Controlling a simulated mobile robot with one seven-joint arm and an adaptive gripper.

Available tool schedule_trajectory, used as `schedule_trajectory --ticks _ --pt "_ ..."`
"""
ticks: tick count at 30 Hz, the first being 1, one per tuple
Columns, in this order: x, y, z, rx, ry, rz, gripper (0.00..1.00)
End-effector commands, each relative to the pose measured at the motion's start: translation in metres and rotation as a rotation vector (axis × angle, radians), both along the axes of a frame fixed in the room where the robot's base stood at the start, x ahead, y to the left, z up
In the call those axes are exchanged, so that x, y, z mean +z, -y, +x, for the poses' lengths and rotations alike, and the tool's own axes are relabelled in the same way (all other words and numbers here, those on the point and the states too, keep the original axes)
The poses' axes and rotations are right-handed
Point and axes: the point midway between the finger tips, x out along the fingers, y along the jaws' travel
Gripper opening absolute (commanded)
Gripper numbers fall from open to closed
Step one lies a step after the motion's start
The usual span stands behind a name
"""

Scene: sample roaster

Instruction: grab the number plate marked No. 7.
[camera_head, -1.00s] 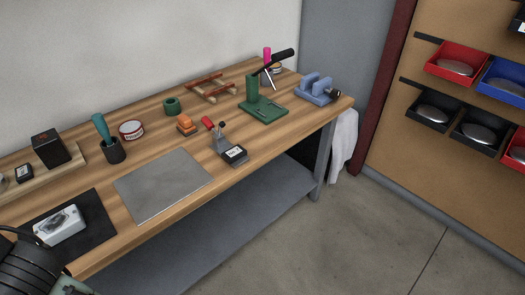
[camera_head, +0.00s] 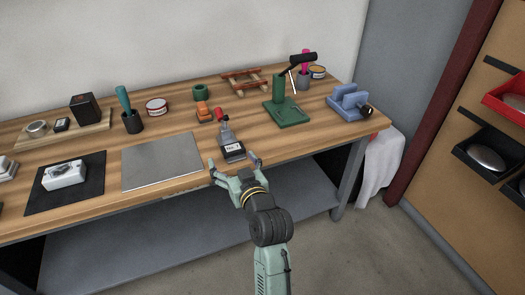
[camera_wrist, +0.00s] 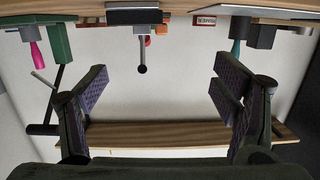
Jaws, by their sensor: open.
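A small dark plate (camera_head: 232,152) with a white label lies near the front edge of the wooden bench; the label's marking is too small to read. It sits at the front of a grey toggle clamp (camera_head: 225,132) with a red handle. My gripper (camera_head: 234,163) is open and empty, just in front of the plate at the bench edge, a finger to either side. In the wrist view, which looks upside down, a dark block, likely the plate (camera_wrist: 134,16), shows at the top centre, beyond my spread fingers (camera_wrist: 160,85). Contact is not visible.
A green press (camera_head: 287,110) and a blue vise (camera_head: 349,103) stand to the right. A grey metal sheet (camera_head: 160,161) lies to the left. The floor before the bench is clear.

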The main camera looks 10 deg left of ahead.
Motion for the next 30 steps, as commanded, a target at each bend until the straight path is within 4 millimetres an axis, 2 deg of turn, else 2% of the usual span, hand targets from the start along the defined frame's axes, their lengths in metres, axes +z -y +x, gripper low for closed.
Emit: schedule_trajectory --ticks 3,6,13,20,30 --pt "-0.018 0.013 0.000 -0.010 -0.038 -0.028 0.82" --pt "-0.023 0.013 0.005 -0.012 -0.049 -0.035 0.82" --pt "-0.029 -0.007 0.034 -0.012 -0.049 -0.035 0.82" --pt "-0.032 -0.017 0.050 -0.013 -0.048 -0.034 0.82" --pt "-0.039 -0.041 0.086 -0.013 -0.049 -0.034 0.82"
